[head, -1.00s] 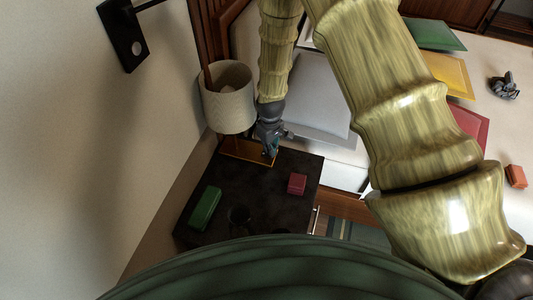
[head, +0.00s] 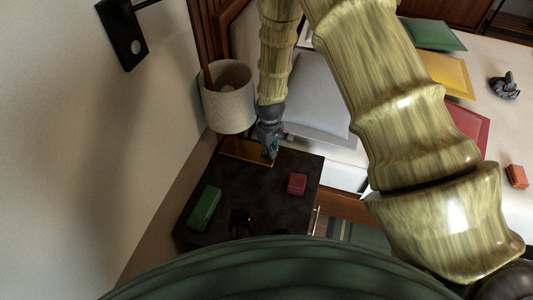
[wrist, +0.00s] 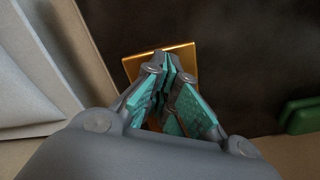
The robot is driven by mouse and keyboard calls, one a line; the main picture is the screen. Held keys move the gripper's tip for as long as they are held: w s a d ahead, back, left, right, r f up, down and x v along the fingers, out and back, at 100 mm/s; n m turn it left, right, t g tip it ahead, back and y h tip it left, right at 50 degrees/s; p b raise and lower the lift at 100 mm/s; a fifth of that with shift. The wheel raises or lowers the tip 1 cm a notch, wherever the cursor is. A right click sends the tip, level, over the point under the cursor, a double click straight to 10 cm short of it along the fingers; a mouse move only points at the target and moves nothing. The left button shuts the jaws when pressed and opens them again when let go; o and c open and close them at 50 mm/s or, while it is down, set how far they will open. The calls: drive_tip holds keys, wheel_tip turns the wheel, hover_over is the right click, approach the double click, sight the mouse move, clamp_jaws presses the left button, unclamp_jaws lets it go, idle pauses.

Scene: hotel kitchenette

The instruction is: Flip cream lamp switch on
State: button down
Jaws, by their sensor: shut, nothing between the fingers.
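The cream lamp shows in the head view, with its pale shade (head: 226,108) beside the wall and its flat gold base (head: 236,147) on the dark bedside table. The gold base also shows in the wrist view (wrist: 186,53), partly covered by my fingers. My gripper (head: 272,157) points down at the right end of the base. In the wrist view my gripper (wrist: 167,57) has its teal-padded fingers together and empty, with the tips over the base. I cannot tell whether they touch it. I cannot make out the switch; my fingers may hide it.
On the dark table (head: 262,188) lie a green box (head: 204,208) and a small red box (head: 297,184). A dark object (head: 241,220) stands near the front. The bed with a grey pillow (head: 308,95) is to the right. The wall closes off the left.

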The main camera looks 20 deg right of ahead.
drive_tip(key=shift+f, duration=0.2)
drive_tip(key=shift+r, duration=0.2)
drive_tip(key=shift+r+p, duration=2.35)
drive_tip(key=shift+r, duration=1)
